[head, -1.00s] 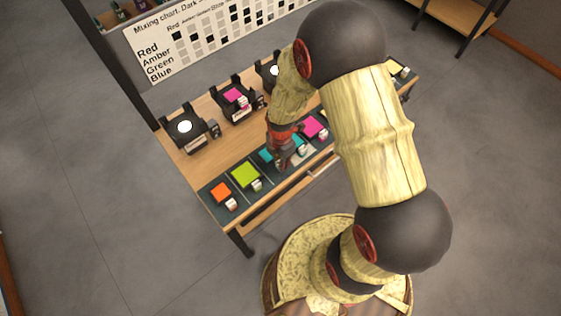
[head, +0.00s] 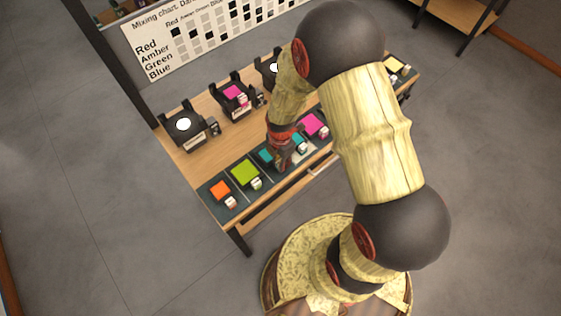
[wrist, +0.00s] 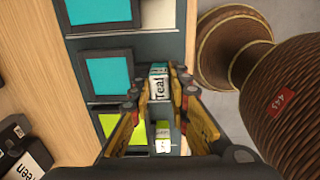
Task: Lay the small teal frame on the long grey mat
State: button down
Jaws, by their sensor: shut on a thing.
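My gripper (wrist: 160,92) is shut on the white tab marked "Teal" of a teal frame (wrist: 108,73), a teal square with a dark border. In the head view my gripper (head: 283,161) is low over the front strip, and this teal frame (head: 265,156) shows just left of it, partly hidden. The frame lies at or very close above the long dark grey mat (wrist: 150,48); I cannot tell if it touches. A second teal frame (wrist: 98,10) is further up in the wrist view, cut by the picture edge. The mat runs along the bench front.
A green frame (head: 245,173) and an orange frame (head: 221,190) lie left of my gripper, a magenta frame (head: 314,124) right. Black lamp stands (head: 184,125) line the back of the wooden bench (head: 205,155). A chart board (head: 180,45) stands behind.

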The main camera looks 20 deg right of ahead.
jog(key=shift+f, duration=0.45)
jog(key=c, duration=1.7)
grip_release()
jog(key=shift+o, duration=0.4)
jog(key=shift+r, duration=0.1)
notch_tip(320, 180, up, 19)
jog(key=p, duration=0.5)
